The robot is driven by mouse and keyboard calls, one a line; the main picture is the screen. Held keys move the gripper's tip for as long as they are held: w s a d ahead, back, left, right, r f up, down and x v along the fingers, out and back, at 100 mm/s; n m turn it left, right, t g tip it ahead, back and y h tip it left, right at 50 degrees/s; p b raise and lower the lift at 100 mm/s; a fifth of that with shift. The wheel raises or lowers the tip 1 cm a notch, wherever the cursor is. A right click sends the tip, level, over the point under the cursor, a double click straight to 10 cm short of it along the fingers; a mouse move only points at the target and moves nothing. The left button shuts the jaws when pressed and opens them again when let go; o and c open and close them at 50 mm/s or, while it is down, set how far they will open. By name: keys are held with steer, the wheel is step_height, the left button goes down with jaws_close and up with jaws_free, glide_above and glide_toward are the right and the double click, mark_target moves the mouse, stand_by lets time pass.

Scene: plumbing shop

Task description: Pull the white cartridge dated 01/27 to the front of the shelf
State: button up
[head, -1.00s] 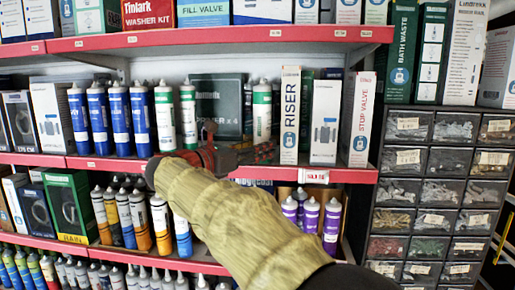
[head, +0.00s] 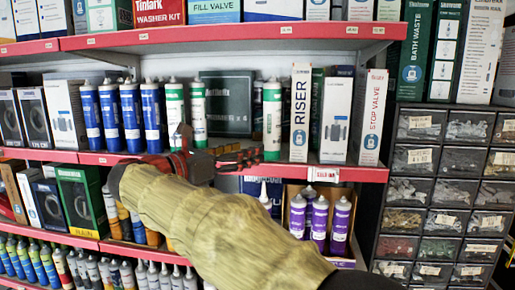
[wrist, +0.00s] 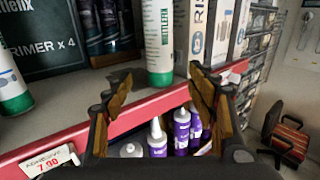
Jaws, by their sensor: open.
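White cartridges with green lettering and green bases stand upright on the middle shelf. One (head: 271,120) stands alone, left of the RISER box; in the wrist view it (wrist: 158,40) is centred beyond my fingertips. Two more, a left one (head: 174,115) and a right one (head: 197,113), stand side by side beside the blue cartridges. In the wrist view, part of a white cartridge (wrist: 10,85) shows at the left edge. No 01/27 date is legible. My gripper (head: 218,150) is open and empty at the shelf's front edge; its fingertips (wrist: 160,78) are apart, short of the lone cartridge.
The red shelf lip (wrist: 110,132) runs under my fingers. A dark PRIMER box (head: 226,100) stands behind. The RISER box (head: 300,115) is close on the lone cartridge's right. Blue cartridges (head: 131,118) stand at left. Purple cartridges (head: 320,218) sit below. The upper shelf (head: 250,38) overhangs.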

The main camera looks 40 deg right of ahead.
steer(key=shift+s+a, duration=0.1)
steer(key=shift+a, duration=1.45)
steer(key=s+a+f+m+t+y+b, duration=0.1)
steer(key=s+f+m+y+b, duration=0.25)
steer(key=f, duration=0.75)
steer(key=s+a+f+m+y+b, duration=0.15)
steer(key=s+f+b, duration=0.35)
steer(key=f, duration=0.6)
steer(key=s+f+m+t+y+b, duration=0.15)
steer(key=f+y+b, duration=0.35)
steer(key=f, duration=0.7)
steer(key=s+a+f+m+y+b, duration=0.2)
steer(key=s+a+f+m+b, duration=0.1)
steer(key=f, duration=0.6)
steer(key=s+a+f+m+t+y+b, duration=0.1)
steer(key=s+a+f+m+y+b, duration=0.2)
steer(key=a+f, duration=0.5)
steer(key=s+a+f+m+t+y+b, duration=0.1)
steer(key=s+a+f+m+y+b, duration=0.2)
steer(key=s+a+f+m+b, duration=0.2)
step_height(320, 180, down, 6)
steer(key=m+b, duration=0.1)
steer(key=b, duration=0.2)
steer(key=shift+a+f+b, duration=0.25)
steer(key=shift+a+b, duration=0.05)
steer(key=shift+a, duration=0.1)
